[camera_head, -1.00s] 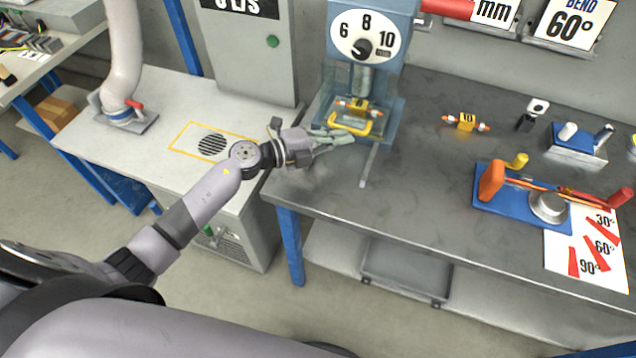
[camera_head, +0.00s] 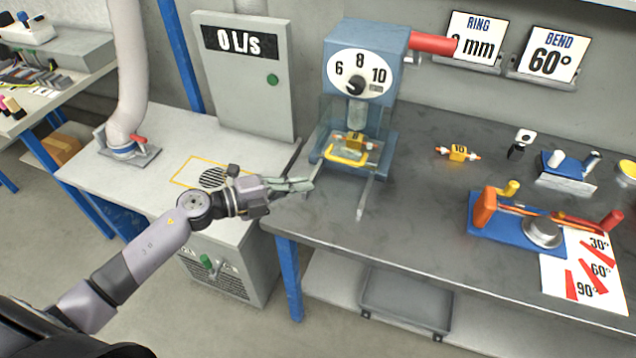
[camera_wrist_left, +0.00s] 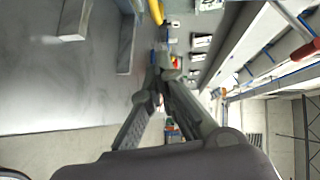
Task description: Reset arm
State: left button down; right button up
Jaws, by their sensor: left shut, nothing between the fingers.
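My left gripper (camera_head: 301,186) is shut and empty. In the head view it reaches in from the left and hangs near the left edge of the grey workbench (camera_head: 420,220), in front of the blue press (camera_head: 365,60). It also shows in the left wrist view (camera_wrist_left: 163,55), where its fingers are together with nothing between them. The press holds a small yellow piece (camera_head: 355,142) behind a yellow handle (camera_head: 347,157); the gripper is apart from both. My right gripper is in no view.
A blue bending fixture (camera_head: 510,228) and a yellow piece marked 10 (camera_head: 458,152) stand on the bench. A grey cabinet reading 0 L/s (camera_head: 243,70) and a pale hose (camera_head: 128,90) are at the left. The bench's front middle is clear.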

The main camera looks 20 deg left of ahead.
pick_arm(q)
jog(key=a+r+n+t+y, duration=0.4)
jog(key=n+t+y, duration=0.35)
jog(key=n, duration=0.45)
jog(key=s+a+f+n+g+y, duration=0.35)
jog(key=s+f+n+y, duration=0.25)
jog(key=n, duration=0.2)
jog(key=s+d+f+n+g+h, duration=0.1)
jog(key=s+d+f+g, duration=0.25)
jog(key=s, duration=0.35)
jog(key=s+d+f+n+g, duration=0.1)
jog(key=s+d+f+g, duration=0.2)
jog(key=s, duration=0.4)
jog(key=s+d+f+n+g+h, duration=0.1)
jog(key=s+f+n+g, duration=0.15)
jog(key=s+g, duration=0.35)
notch_tip(320, 180, down, 28)
jog(key=s+r+m, duration=0.1)
jog(key=s, duration=0.2)
jog(key=s+a+f+g, duration=0.1)
jog(key=s+a+f, duration=0.2)
jog(key=s+f, duration=1.2)
jog(key=shift+s+f, duration=0.35)
jog(key=shift+s, duration=0.25)
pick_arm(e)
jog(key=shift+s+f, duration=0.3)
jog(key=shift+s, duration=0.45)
